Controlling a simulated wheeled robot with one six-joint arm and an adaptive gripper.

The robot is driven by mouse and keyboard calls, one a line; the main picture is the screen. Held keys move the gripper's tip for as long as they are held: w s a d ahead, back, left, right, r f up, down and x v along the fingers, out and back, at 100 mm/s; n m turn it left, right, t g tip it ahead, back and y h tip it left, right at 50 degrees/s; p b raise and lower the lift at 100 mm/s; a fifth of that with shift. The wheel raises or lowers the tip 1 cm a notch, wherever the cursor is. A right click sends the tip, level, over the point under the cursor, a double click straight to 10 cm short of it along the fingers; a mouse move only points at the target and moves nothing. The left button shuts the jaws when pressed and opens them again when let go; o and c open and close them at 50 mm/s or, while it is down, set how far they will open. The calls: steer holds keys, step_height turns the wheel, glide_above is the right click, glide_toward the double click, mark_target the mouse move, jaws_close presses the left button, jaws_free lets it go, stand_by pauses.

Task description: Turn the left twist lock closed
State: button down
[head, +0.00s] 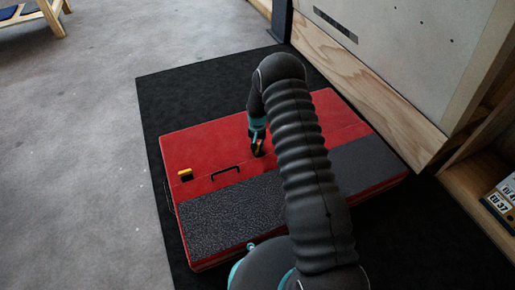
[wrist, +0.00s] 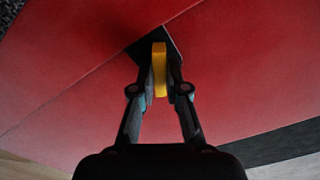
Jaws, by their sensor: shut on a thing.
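A red crash pad (head: 195,145) lies folded on the black mat. One twist lock (head: 186,174), a yellow lever on a black plate, stands on the pad left of a black handle and is free. My gripper (head: 257,149) points down at a second twist lock right of the handle. In the wrist view, my gripper (wrist: 160,80) is shut on the yellow lever of this twist lock (wrist: 159,55). Its black plate lies at the pad's seam, and the lever stands at an angle to the seam. The fingers hide the plate's lower part.
The black handle (head: 226,172) lies between the two locks. A dark grey textured strip (head: 215,220) covers the pad's near side. A wooden-edged wall (head: 370,95) and a shelf with boxes (head: 500,200) stand at the right. Grey floor (head: 75,150) at the left is clear.

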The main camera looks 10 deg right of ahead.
steer(key=m+b, duration=0.2)
steer(key=m, duration=0.4)
steer(key=shift+f+m, duration=0.1)
steer(key=shift+m, duration=0.2)
steer(key=m+b, duration=0.1)
steer(key=m, duration=0.4)
steer(key=shift+b, duration=0.4)
steer(key=shift+m, duration=0.4)
steer(key=c, duration=1.2)
jaws_free()
step_height(320, 180, up, 12)
steer(key=shift+r, duration=0.15)
